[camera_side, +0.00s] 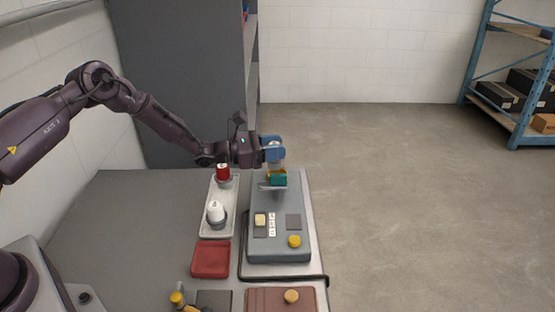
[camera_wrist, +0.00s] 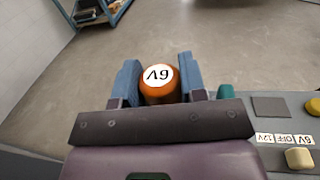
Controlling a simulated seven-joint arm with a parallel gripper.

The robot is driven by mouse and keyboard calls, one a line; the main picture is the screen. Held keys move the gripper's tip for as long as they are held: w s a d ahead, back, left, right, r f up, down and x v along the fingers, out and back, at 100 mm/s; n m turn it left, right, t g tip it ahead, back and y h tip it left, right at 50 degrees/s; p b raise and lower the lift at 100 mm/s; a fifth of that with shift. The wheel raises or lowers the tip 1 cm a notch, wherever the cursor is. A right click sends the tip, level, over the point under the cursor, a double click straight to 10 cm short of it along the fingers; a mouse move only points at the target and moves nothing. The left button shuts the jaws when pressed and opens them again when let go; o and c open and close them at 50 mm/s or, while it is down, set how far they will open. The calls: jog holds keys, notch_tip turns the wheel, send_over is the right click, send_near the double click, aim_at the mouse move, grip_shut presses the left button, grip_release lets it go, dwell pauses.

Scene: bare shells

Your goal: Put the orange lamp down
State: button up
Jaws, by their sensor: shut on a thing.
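The orange lamp (camera_wrist: 160,95), with a white top marked "6V", sits between the two blue fingers of my gripper (camera_wrist: 160,82) in the wrist view. My gripper is shut on it. In the side view my gripper (camera_side: 272,152) is over the far end of a grey test panel (camera_side: 262,200), and its fingers largely hide the lamp. A teal part (camera_side: 277,179) is just below the fingers at that end. I cannot tell whether the lamp touches it. A teal piece (camera_wrist: 225,91) also shows beside the right finger in the wrist view.
A pale tray (camera_side: 208,232) left of the panel holds a red lamp (camera_side: 223,173) and a white lamp (camera_side: 215,211). The panel has a cream switch (camera_side: 260,220) and a yellow knob (camera_side: 294,241). A red pad (camera_side: 210,260) lies nearer. The left bench top is clear.

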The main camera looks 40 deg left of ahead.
aim_at(278, 162)
jog(key=shift+w+f, duration=0.35)
jog(key=shift+f, duration=0.05)
jog(key=shift+w+f, duration=0.15)
jog(key=shift+f, duration=1.55)
jog(key=shift+f, duration=0.25)
jog(key=o, duration=0.9)
jog(key=shift+f, duration=0.1)
